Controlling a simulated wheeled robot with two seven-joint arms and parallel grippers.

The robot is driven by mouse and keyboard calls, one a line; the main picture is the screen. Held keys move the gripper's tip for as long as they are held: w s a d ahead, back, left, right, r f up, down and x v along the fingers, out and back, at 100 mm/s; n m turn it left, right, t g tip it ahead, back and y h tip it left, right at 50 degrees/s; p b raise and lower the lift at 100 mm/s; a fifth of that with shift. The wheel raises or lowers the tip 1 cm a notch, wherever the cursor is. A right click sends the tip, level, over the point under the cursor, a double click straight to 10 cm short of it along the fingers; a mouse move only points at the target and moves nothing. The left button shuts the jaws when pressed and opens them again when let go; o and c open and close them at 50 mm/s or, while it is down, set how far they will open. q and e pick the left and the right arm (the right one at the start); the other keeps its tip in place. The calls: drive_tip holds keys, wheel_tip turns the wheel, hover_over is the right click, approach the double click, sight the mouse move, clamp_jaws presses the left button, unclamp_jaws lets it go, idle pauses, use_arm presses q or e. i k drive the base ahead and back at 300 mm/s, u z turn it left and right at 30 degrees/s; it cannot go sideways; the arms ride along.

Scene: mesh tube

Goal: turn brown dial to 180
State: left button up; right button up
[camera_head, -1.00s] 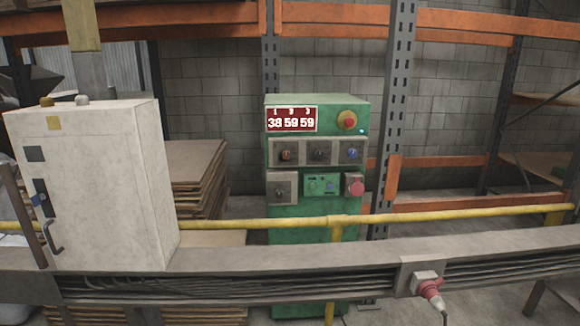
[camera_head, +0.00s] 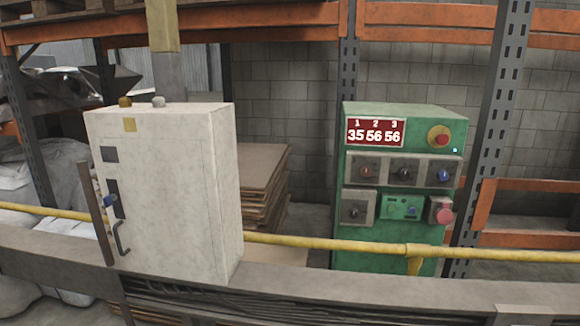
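A green control cabinet (camera_head: 400,255) stands right of centre behind a rail. Its red display (camera_head: 375,132) reads 35, 56 and 56 under the numbers 1, 2 and 3. Below is a row of three dials. The left one looks brownish-orange (camera_head: 366,172), the middle one is black (camera_head: 404,173), and the right one is blue (camera_head: 444,175). Another dark dial (camera_head: 354,211) sits lower left. The exact dial angles are too small to read. Neither of my grippers shows.
A red button (camera_head: 441,139) and a red socket (camera_head: 444,213) are on the cabinet. A yellow pipe (camera_head: 330,243) and a grey rail (camera_head: 330,283) cross in front. A white cabinet (camera_head: 185,190) stands left, with stacked boards (camera_head: 262,185) behind it.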

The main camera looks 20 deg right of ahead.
sight(365, 172)
drive_tip(key=u, duration=0.3)
drive_tip(key=i, duration=0.95)
drive_tip(key=z, duration=0.15)
